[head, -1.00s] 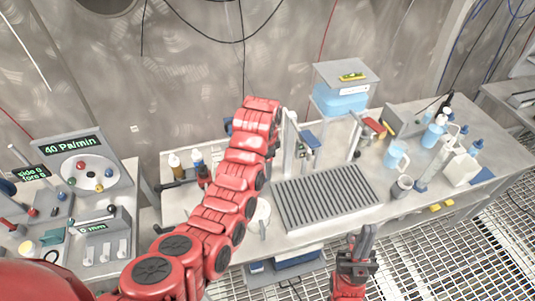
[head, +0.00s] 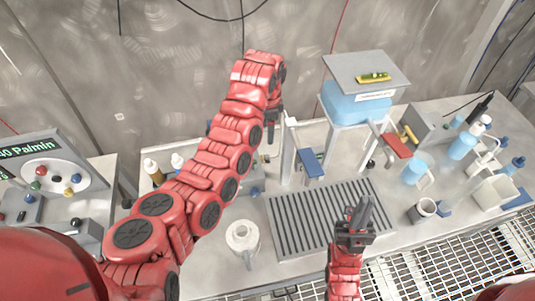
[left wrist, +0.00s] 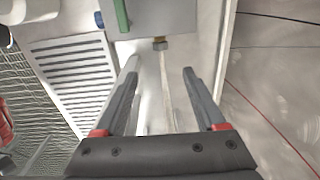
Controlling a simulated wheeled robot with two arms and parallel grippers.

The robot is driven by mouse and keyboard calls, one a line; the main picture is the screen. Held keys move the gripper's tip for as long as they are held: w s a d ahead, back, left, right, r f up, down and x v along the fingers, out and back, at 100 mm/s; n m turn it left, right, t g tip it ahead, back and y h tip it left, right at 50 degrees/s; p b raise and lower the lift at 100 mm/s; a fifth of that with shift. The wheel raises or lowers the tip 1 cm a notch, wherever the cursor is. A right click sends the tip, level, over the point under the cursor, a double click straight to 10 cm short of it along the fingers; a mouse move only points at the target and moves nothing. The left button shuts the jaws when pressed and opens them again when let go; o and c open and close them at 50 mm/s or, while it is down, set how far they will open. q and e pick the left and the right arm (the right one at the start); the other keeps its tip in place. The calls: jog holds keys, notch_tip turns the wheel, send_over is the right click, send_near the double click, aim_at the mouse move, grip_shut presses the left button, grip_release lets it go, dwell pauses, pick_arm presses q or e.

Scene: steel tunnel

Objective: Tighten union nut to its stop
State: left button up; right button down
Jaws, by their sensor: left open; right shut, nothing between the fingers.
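In the left wrist view a small brass-grey union nut (left wrist: 160,44) sits on a fitting under a pale block (left wrist: 160,18), just beyond my fingertips. My left gripper (left wrist: 160,68) is open, one finger on each side of the nut's line, with nothing between them. In the head view my left gripper (head: 272,128) hangs beside the white upright left of the blue tank, and the nut is hidden there. My right gripper (head: 362,205) is shut and empty, above the slotted drain tray's right part.
The slotted drain tray (head: 300,225) lies in the bench's middle. The blue-water tank (head: 356,103) stands behind it, with a blue lever (head: 313,162) and a red lever (head: 397,146) in front. A white round pot (head: 242,237) stands at left; bottles and a cup (head: 424,211) stand at right.

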pick_arm(q)
jog(key=b, duration=0.3)
send_over(267, 156)
notch_tip(267, 156, down, 8)
jog(key=shift+s+d+r, duration=0.1)
jog(key=shift+d+r, duration=0.05)
jog(key=shift+r, duration=0.1)
jog(key=shift+f+p, duration=0.45)
jog(key=shift+p, duration=0.55)
notch_tip(267, 156, down, 5)
jog(key=shift+f+p, duration=0.1)
jog(key=shift+p, duration=0.4)
jog(key=shift+w+f, duration=0.25)
jog(key=shift+s+f, duration=0.1)
jog(key=shift+f, duration=0.55)
jog(key=shift+c, duration=0.2)
